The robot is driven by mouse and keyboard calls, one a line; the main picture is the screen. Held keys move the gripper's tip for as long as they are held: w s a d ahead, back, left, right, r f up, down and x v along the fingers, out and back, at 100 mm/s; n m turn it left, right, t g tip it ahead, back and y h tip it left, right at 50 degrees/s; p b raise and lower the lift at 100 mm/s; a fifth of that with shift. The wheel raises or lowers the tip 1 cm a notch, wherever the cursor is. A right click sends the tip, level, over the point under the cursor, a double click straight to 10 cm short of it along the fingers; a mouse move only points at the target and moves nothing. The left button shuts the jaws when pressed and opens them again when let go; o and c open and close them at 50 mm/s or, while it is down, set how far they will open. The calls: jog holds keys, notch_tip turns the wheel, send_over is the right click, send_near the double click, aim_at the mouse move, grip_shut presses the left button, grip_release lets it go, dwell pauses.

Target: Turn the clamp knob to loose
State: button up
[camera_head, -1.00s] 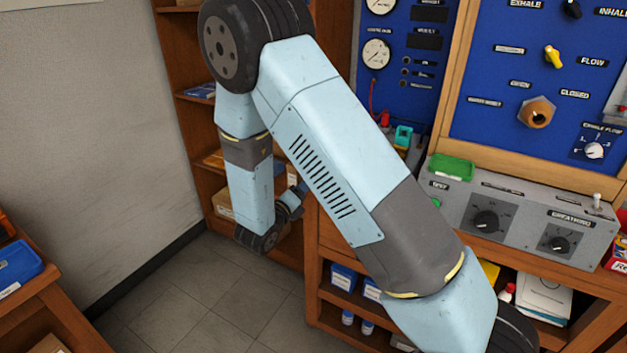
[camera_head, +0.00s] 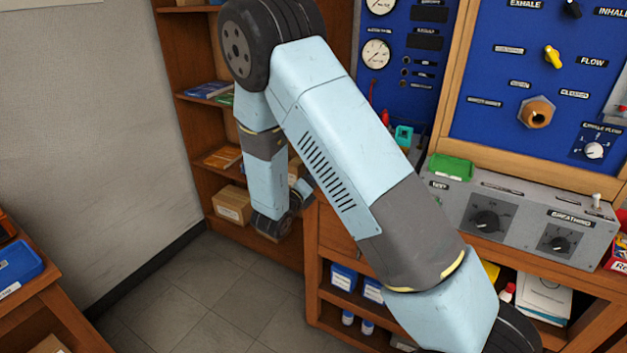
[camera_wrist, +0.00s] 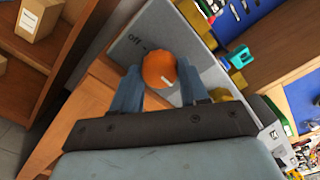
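In the wrist view, an orange rounded knob (camera_wrist: 160,70) with a small white mark stands on a tilted grey panel (camera_wrist: 188,35). The word "off" is printed at its upper left. I cannot read a "loose" label, so whether this is the clamp knob is not clear. My gripper (camera_wrist: 160,76) has its two blue-grey fingers apart, one on each side of the knob. I cannot tell whether either finger touches it. In the head view the knob and my fingertips are hidden behind my arm.
The wooden bench (camera_head: 330,235) carries a grey control box (camera_head: 520,220) with black dials. A blue regulator panel (camera_head: 545,85) rises behind it. A wooden shelf (camera_head: 185,110) with boxes stands at the back. Open floor (camera_head: 215,310) lies left of the bench.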

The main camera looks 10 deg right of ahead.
jog(key=c, duration=0.4)
jog(key=shift+a, duration=0.1)
jog(key=shift+n, duration=18)
